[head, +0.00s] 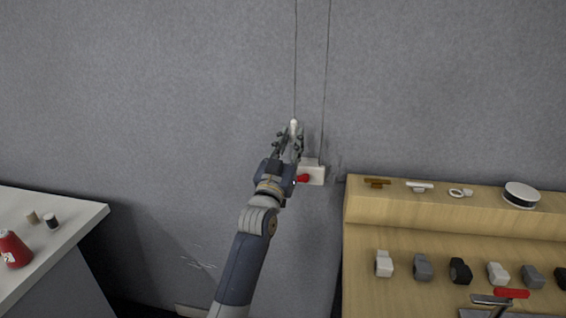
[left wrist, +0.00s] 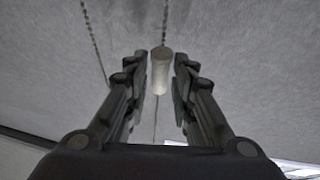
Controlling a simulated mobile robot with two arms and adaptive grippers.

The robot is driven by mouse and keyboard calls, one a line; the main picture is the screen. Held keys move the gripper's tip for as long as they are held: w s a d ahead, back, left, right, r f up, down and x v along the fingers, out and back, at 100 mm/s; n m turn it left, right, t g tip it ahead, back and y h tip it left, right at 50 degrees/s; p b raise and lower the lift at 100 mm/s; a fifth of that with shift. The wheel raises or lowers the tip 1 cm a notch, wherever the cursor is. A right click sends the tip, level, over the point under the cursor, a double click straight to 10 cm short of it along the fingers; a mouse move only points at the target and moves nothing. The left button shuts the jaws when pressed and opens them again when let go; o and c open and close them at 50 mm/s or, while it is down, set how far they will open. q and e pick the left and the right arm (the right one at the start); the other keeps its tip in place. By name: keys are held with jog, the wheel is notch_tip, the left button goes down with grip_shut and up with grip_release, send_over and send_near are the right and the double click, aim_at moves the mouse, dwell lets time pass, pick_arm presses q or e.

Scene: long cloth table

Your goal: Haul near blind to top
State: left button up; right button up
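Two thin cords hang down the grey wall: a left cord (head: 295,60) and a right cord (head: 327,60). A pale cylindrical pull (head: 294,125) is at the lower end of the left cord. My left gripper (head: 290,136) is raised at this pull. In the left wrist view the pull (left wrist: 161,72) stands between the two fingers, with narrow gaps on both sides, so the fingers look open around it. The right cord runs down to a small white wall box (head: 316,174), partly behind my left gripper. No blind fabric shows. My right gripper is out of view.
A red piece (head: 302,178) shows beside the white box. At right, a wooden bench (head: 375,235) holds several small fittings, a round white-rimmed disc (head: 521,194) and a red-handled tool (head: 511,293). At left, a white table (head: 75,213) holds a red bottle (head: 13,248) and small cylinders.

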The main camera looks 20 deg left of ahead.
pick_arm(q)
jog(key=v, duration=0.8)
jog(key=shift+s+f, duration=0.25)
jog(key=shift+s, duration=0.1)
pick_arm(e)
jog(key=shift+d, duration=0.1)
